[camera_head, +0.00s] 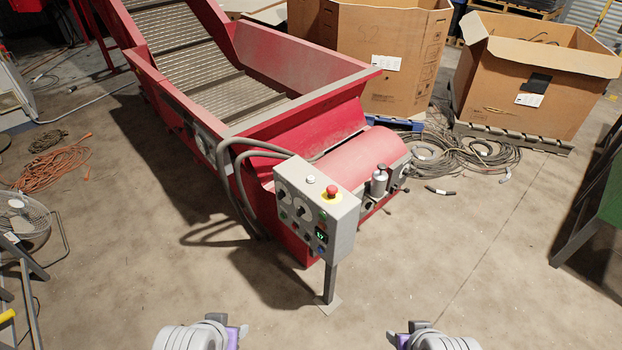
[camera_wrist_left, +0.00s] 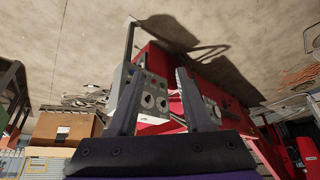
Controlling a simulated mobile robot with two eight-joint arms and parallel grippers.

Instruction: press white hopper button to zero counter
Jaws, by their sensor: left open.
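A grey control box (camera_head: 338,222) stands on a post at the front end of the red hopper conveyor (camera_head: 262,122). A small white button (camera_head: 310,179) sits on its sloped top, beside a red mushroom button (camera_head: 331,191) on a yellow base. The front face has dials, green buttons, a small lit green display (camera_head: 321,236) and a blue button (camera_head: 321,250). In the left wrist view, my left gripper (camera_wrist_left: 158,72) is open and empty, with the control box (camera_wrist_left: 148,92) beyond its fingers, apart from them.
Large cardboard boxes (camera_head: 367,45) stand behind the conveyor, with coiled black cables (camera_head: 465,150) on the floor nearby. Orange cable (camera_head: 52,167) and a fan (camera_head: 22,215) are at the left. A green-sided stand (camera_head: 612,205) is at the right. The floor before the control box is clear.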

